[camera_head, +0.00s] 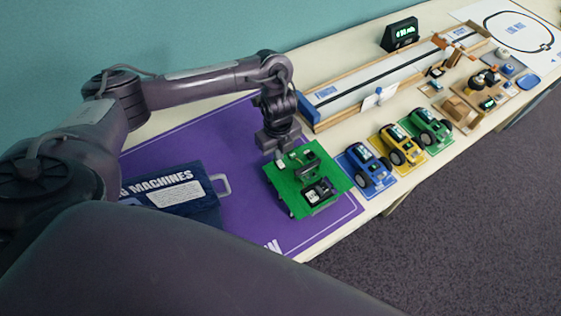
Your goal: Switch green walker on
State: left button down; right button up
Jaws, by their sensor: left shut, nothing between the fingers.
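The green walker (285,185) stands on the purple mat (245,224) in the middle of the view. It has a flat green top with dark parts and a small dark box with a pale display on it. My left gripper (278,155) points down at the far left edge of the walker's top, with its fingers shut and empty. I cannot tell whether the fingertips touch the walker. The wrist hides part of the mat behind it. My right gripper is not in view.
Blue (366,169), yellow (398,146) and green (427,129) cars stand to the right of the walker. A dark blue case (172,195) lettered "MACHINES" lies left. Behind are a long track (366,84) and a green-lit display (400,34). Bare purple mat lies in front of the walker.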

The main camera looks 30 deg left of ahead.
pick_arm(q)
jog(key=shift+f+b, duration=0.6)
jog(key=shift+f, duration=0.35)
jog(key=shift+s+r, duration=0.1)
notch_tip(320, 180, up, 7)
jog(key=p, duration=0.7)
dwell(0.3)
dwell(0.4)
